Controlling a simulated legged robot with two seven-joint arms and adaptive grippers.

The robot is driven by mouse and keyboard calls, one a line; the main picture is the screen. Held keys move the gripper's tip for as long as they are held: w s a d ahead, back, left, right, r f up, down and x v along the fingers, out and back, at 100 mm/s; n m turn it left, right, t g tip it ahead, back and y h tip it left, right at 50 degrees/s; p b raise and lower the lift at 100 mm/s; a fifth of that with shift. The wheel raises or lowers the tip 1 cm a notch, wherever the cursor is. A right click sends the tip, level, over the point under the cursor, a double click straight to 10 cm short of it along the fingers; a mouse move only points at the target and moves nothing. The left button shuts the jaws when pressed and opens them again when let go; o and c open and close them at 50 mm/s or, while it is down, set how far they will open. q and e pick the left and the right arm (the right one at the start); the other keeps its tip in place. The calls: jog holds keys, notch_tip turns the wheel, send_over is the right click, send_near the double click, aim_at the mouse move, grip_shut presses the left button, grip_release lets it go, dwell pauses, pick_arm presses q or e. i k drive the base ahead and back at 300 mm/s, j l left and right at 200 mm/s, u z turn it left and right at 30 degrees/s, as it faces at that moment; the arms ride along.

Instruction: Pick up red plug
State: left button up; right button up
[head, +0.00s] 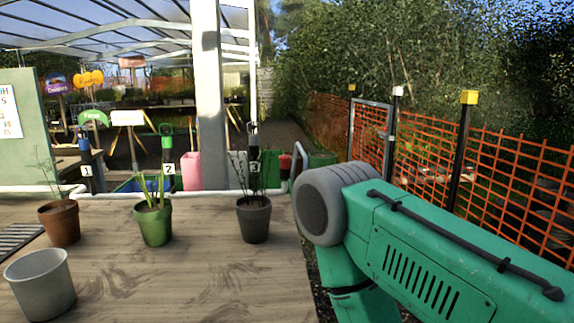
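A small red piece (285,161), which may be the red plug, shows past the table's far right corner, just left of the grey joint of my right arm. It is small, its lower part is dark, and I cannot tell its exact shape. My green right arm fills the lower right of the head view and may cover things behind it. Neither my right gripper nor my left gripper is in view.
A wooden table (180,285) holds a grey bucket (40,285), a brown pot (60,225), a green pot (154,225) and a dark pot (254,222). Numbered labels 1, 2 and 3 stand behind. Orange mesh fence (520,180) runs along the right. The table's front middle is clear.

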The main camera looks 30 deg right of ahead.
aim_at(285, 159)
jog(key=l+u, duration=0.3)
jog(key=l, duration=0.35)
jog(key=k+l+u, duration=0.1)
jog(key=l+u, duration=0.25)
jog(key=l, duration=0.25)
